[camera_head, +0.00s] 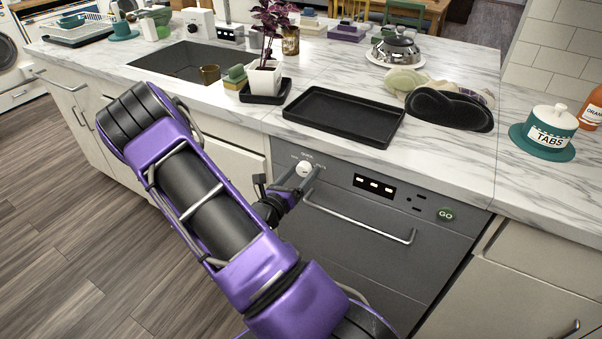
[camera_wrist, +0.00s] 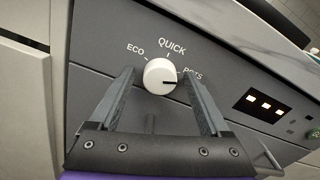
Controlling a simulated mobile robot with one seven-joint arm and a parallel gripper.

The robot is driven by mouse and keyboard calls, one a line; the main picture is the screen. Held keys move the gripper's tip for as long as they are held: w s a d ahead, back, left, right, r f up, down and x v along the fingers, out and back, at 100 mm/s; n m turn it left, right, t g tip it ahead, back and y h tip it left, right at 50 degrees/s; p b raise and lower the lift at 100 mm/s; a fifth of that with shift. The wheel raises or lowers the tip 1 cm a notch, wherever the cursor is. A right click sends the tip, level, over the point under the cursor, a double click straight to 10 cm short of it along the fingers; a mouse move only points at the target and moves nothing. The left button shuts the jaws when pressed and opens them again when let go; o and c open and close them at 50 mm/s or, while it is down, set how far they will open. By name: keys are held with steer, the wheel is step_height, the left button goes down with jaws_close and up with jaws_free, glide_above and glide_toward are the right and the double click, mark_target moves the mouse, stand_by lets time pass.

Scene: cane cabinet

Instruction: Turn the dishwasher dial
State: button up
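The dishwasher (camera_head: 375,215) is a dark grey front under the marble counter. Its white round dial (camera_head: 304,168) is at the upper left of the panel. In the wrist view the dial (camera_wrist: 160,76) sits among the labels ECO, QUICK and one partly hidden that looks like POTS. Its dark mark points right, near the POTS side. My gripper (camera_head: 297,181) is at the dial, and its fingers (camera_wrist: 159,72) are open, one on each side of the dial. A small gap shows at the left finger; contact at the right finger is unclear.
A bar handle (camera_head: 358,218) crosses the dishwasher door below the dial. A lit display (camera_head: 374,186) and a green GO button (camera_head: 446,214) are to the right. The counter edge overhangs above, with a black tray (camera_head: 343,117) on it.

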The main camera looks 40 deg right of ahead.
steer(key=v, duration=1.7)
steer(key=shift+a+p, duration=0.2)
steer(key=shift+p, duration=0.25)
